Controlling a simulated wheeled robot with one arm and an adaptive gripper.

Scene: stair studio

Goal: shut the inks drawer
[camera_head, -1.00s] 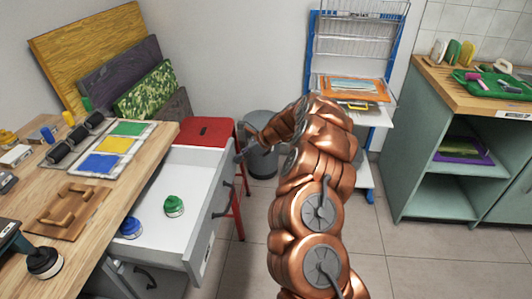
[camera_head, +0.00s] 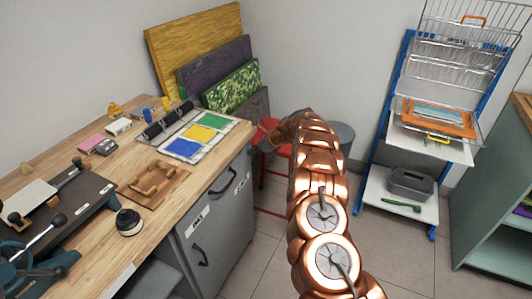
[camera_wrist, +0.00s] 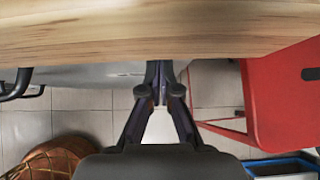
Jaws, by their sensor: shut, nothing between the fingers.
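The inks drawer's grey front (camera_head: 208,208) sits beneath the wooden worktop's edge in the head view, with a dark bar handle (camera_head: 221,183) and a white label. No open tray shows, and the drawer looks shut. The ink jars are out of sight. In the wrist view, its pale front (camera_wrist: 100,74) lies under the worktop edge, with a dark handle (camera_wrist: 14,88) at left. My gripper (camera_wrist: 160,92) is shut and empty, with its tips close to the front, right of the handle. I cannot tell whether they touch. In the head view it is at the worktop's corner, mostly hidden.
The worktop (camera_head: 95,188) holds a palette sheet (camera_head: 205,133), a brown tray and a press. A red stool (camera_head: 275,168) and a grey bin (camera_head: 342,138) stand beyond my arm. A blue-framed rack (camera_head: 400,165) stands at right. Floor right of my arm is clear.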

